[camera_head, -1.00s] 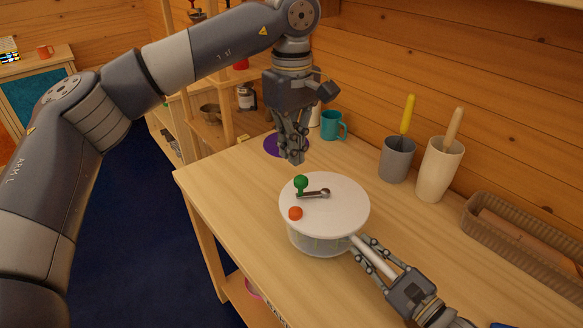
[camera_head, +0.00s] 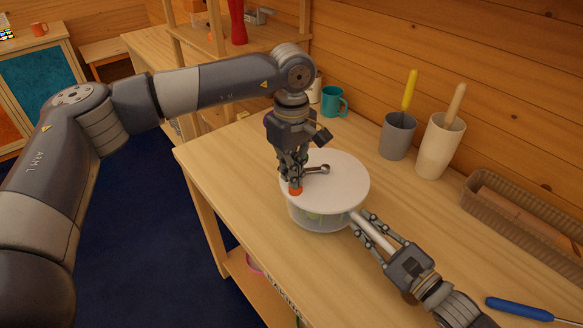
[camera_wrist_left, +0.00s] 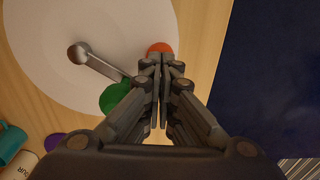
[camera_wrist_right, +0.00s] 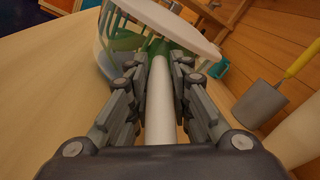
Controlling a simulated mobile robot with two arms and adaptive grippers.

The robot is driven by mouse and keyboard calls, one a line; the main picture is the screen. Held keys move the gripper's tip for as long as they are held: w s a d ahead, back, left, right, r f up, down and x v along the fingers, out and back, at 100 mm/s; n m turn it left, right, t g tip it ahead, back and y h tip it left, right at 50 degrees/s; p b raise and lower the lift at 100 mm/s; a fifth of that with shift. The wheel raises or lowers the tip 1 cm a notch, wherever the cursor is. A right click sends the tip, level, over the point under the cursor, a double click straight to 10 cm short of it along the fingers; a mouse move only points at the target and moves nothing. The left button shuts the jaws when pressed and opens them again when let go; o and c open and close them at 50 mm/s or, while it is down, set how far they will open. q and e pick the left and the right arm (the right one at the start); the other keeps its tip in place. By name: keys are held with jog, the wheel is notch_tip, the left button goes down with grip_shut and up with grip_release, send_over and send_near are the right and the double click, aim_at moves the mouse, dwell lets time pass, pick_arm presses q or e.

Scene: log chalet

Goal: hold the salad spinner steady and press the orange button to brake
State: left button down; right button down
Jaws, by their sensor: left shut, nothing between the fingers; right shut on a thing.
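The salad spinner (camera_head: 345,180) stands on the wooden table, with a white lid over a clear bowl. Its orange button (camera_head: 295,191) is at the lid's near left edge and also shows in the left wrist view (camera_wrist_left: 160,48). My left gripper (camera_head: 293,183) is shut and empty, pointing down with its tips at the button; contact cannot be told. The crank (camera_head: 315,170) lies on the lid; its green knob (camera_wrist_left: 114,97) is beside the left fingers. My right gripper (camera_head: 364,221) is shut on the spinner's white handle (camera_wrist_right: 160,100), at the bowl's side.
A teal mug (camera_head: 333,101), a grey cup (camera_head: 397,137) and a cream holder (camera_head: 438,148) stand along the wall. A brown basket (camera_head: 520,215) is at the right, with a blue-handled tool (camera_head: 518,308) in front. The table's left part is clear.

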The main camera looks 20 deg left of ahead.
pick_arm(q)
jog(key=shift+f, duration=0.1)
jog(key=shift+s+f, duration=0.1)
jog(key=shift+f, duration=0.85)
dwell(0.4)
notch_tip(320, 180, up, 8)
jog(key=shift+r, duration=0.2)
dwell(0.4)
dwell(0.8)
pick_arm(e)
jog(key=c, duration=1.4)
grip_release()
jog(key=shift+o, duration=0.2)
